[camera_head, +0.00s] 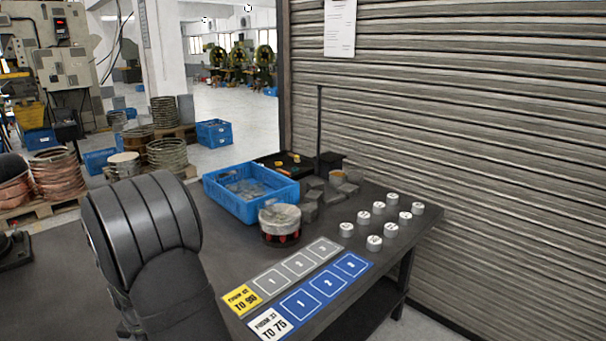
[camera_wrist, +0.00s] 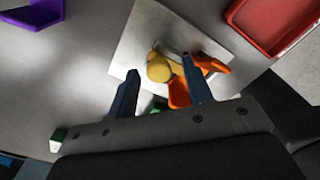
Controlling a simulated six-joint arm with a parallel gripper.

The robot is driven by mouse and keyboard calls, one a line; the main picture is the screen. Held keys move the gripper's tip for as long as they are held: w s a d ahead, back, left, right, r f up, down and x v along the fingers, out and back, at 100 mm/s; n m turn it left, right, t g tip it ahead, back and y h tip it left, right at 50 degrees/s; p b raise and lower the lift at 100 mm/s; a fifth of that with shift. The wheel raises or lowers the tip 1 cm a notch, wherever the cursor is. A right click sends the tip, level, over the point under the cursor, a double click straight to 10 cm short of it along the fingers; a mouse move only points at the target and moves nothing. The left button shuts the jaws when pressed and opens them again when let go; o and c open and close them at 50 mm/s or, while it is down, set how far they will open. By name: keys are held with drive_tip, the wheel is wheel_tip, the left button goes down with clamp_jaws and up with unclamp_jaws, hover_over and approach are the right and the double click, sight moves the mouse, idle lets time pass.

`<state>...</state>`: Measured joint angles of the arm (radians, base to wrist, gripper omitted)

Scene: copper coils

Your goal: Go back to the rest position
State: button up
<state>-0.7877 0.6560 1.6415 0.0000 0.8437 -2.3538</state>
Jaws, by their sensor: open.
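My gripper (camera_wrist: 160,67) is open in the wrist view, with its two dark blue fingers apart. In that view a yellow piece (camera_wrist: 160,68) with a rounded end appears between the fingertips, with orange pieces (camera_wrist: 179,93) beside it. They lie on a pale square plate (camera_wrist: 143,35). Neither finger is clearly touching them, and I cannot tell the height gap. In the head view my dark arm fills the lower left, and the gripper itself does not show.
The wrist view has a red tray (camera_wrist: 238,18) at upper right and a purple tray (camera_wrist: 40,14) at upper left. In the head view, a blue crate (camera_head: 281,204), several small metal cylinders (camera_head: 390,230) and numbered blue mats (camera_head: 352,282) occupy the dark table (camera_head: 412,218). A slatted wall (camera_head: 450,110) stands behind.

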drive_tip(key=shift+r, duration=0.15)
drive_tip(key=shift+s+r, duration=0.1)
drive_tip(key=shift+r, duration=0.15)
wheel_tip(320, 180, up, 16)
wheel_tip(320, 180, down, 17)
drive_tip(key=shift+d+f, duration=0.1)
drive_tip(key=shift+w+a, duration=1.2)
wheel_tip(320, 180, up, 22)
drive_tip(key=s+d+m, duration=0.1)
drive_tip(key=m, duration=0.8)
drive_tip(key=shift+s+r, duration=0.15)
drive_tip(key=shift+r, duration=0.1)
